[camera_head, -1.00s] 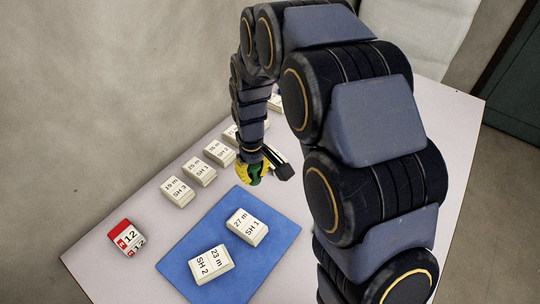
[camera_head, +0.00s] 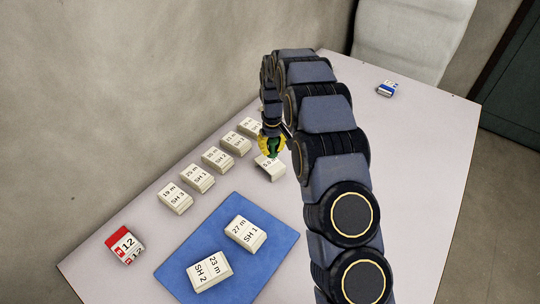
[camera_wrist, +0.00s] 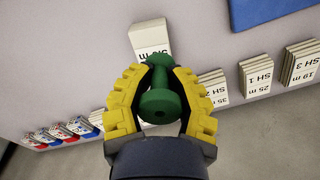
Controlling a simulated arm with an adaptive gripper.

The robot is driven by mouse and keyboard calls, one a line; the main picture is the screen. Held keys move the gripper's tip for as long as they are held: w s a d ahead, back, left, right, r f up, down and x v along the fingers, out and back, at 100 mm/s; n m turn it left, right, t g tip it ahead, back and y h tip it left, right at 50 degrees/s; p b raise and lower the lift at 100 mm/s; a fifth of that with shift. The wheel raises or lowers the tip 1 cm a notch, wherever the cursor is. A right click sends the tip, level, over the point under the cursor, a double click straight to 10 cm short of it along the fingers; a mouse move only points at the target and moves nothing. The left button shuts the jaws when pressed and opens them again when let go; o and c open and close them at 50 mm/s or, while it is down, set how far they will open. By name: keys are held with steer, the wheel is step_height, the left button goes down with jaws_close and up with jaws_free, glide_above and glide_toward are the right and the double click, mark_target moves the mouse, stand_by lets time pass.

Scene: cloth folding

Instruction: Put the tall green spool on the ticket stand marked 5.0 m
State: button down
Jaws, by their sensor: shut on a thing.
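The green spool (camera_wrist: 160,101) is held between the yellow fingers of my gripper (camera_wrist: 161,92) in the wrist view. In the head view the spool (camera_head: 276,146) shows as a small green patch at my gripper (camera_head: 272,144). The ticket stand marked 5.0 m (camera_head: 270,167) is a white block just below the gripper. In the wrist view the stand (camera_wrist: 148,36) lies beyond the spool's far end, its label partly covered by the spool. I cannot tell whether the spool touches the stand.
A row of white ticket blocks (camera_head: 197,178) runs along the left of the table. A blue mat (camera_head: 183,267) bears two tickets (camera_head: 245,232). A red block marked 12 (camera_head: 124,244) sits front left. A blue-and-white block (camera_head: 387,88) is at the back right.

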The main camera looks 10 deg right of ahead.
mark_target(270, 162)
steer(key=w+f, duration=0.1)
steer(key=f, duration=0.1)
steer(key=w+f, duration=0.2)
steer(key=shift+w, duration=0.1)
steer(key=shift+f, duration=1.45)
steer(key=shift+f, duration=0.2)
steer(key=c, duration=0.9)
jaws_free()
steer(key=shift+r, duration=0.1)
